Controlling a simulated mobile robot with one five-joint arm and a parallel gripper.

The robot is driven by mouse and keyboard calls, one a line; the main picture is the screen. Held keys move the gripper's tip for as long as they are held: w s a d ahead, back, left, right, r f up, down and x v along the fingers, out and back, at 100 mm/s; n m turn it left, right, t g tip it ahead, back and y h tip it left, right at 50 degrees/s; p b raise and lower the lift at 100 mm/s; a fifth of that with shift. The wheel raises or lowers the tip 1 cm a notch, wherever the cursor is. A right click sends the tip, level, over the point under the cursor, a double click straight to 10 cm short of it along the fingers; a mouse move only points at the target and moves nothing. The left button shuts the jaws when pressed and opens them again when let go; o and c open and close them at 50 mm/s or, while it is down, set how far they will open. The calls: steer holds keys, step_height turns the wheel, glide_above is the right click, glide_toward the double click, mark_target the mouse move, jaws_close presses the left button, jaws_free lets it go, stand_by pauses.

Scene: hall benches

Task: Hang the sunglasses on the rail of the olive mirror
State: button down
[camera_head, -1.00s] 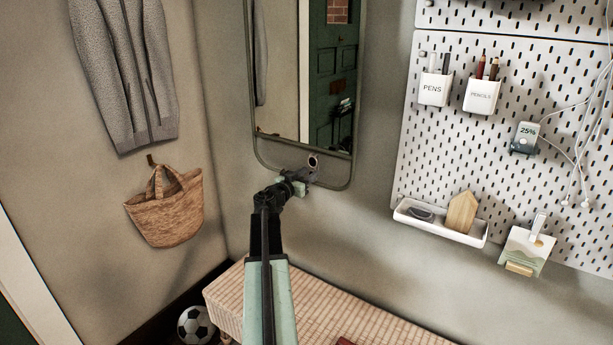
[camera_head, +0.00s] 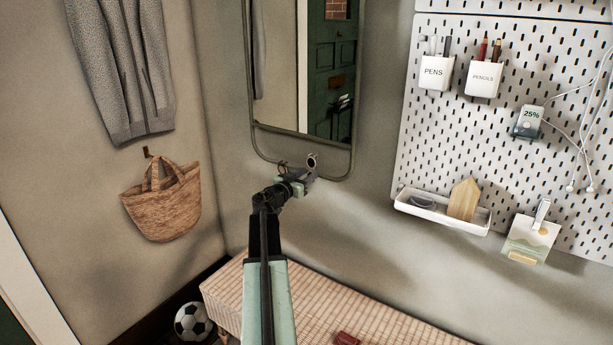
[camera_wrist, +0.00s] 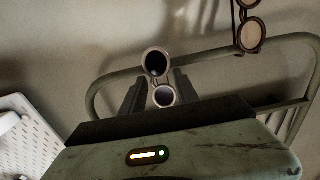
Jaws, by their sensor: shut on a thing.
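The olive mirror (camera_head: 250,100) hangs on the wall; its lower rail (camera_head: 340,178) is a rounded loop below the glass. The rail also shows in the wrist view (camera_wrist: 205,57). My gripper (camera_head: 303,180) is at the rail and shut on the sunglasses (camera_head: 312,160). In the wrist view, their two round dark lenses (camera_wrist: 155,63) stand between the fingers (camera_wrist: 155,92), overlapping the rail in the picture. I cannot tell whether they touch it. Another pair of round glasses (camera_wrist: 250,37), with brownish lenses, is at the rail to one side; how it is held is unclear.
A white pegboard (camera_head: 500,140) with cups and a tray (camera_head: 440,215) is on the right. A woven basket (camera_head: 165,205) and grey jacket (camera_head: 125,70) hang on the left. A bench (camera_head: 310,310) stands below, with a football (camera_head: 193,322) beside it.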

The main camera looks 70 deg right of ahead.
steer(key=shift+f+b, duration=2.5)
steer(key=shift+f, duration=0.25)
steer(key=c, duration=0.8)
jaws_free()
steer(key=shift+c, duration=0.2)
steer(key=v, duration=0.7)
steer(key=shift+a, duration=0.4)
steer(key=shift+w, duration=0.15)
